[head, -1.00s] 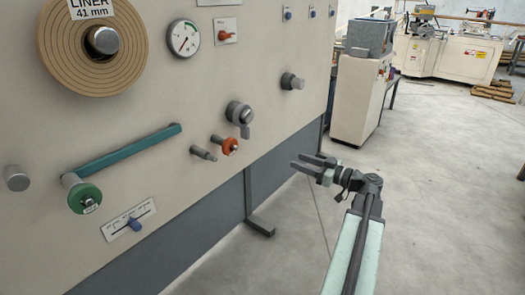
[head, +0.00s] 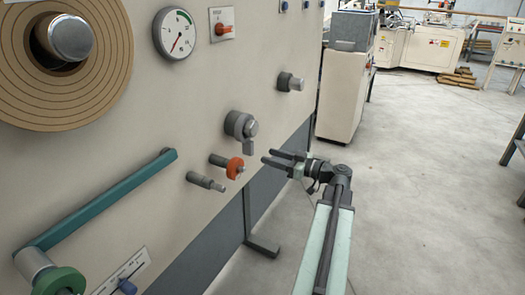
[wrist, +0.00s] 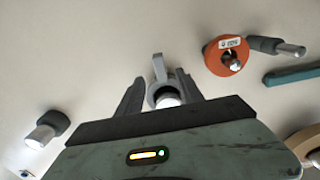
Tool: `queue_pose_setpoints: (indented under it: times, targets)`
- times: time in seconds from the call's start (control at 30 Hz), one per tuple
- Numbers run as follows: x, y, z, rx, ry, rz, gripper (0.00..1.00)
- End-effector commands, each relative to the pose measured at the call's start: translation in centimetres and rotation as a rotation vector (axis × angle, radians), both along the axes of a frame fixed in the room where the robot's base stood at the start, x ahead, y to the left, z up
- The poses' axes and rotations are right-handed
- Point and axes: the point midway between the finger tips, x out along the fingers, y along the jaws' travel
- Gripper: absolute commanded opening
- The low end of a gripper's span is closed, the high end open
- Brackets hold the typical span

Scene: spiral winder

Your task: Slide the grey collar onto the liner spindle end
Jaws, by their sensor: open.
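The grey collar (head: 232,122), a ring with a short lever, sits on a metal peg on the machine's panel. In the head view its lever hangs down. In the wrist view the collar (wrist: 153,97) shows between my fingers, lever upward. My gripper (head: 267,157) is open and empty, apart from the collar, to its lower right in the head view. The liner spindle end (head: 70,36) is a bare metal stub in the middle of the brown liner roll (head: 112,80) at upper left. The roll is cut off by the frame.
An orange collar (head: 235,168) on a peg is left of and below the grey one; it also shows in the wrist view (wrist: 226,56). A teal bar (head: 100,198) runs to a green knob (head: 62,281). A dark knob (head: 289,82) sticks out at right.

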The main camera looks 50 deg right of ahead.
Motion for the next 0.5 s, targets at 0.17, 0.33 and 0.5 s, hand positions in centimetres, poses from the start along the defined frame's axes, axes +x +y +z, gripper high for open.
queue_pose_setpoints:
  times: [0.17,0.33,0.5]
  targets:
    - [-0.1,-0.1,0.0,0.0,0.0,-0.003,0.44]
    - [0.7,-0.1,0.0,0.0,0.0,-0.007,0.44]
    - [2.8,0.3,0.0,0.0,0.0,-0.009,0.44]
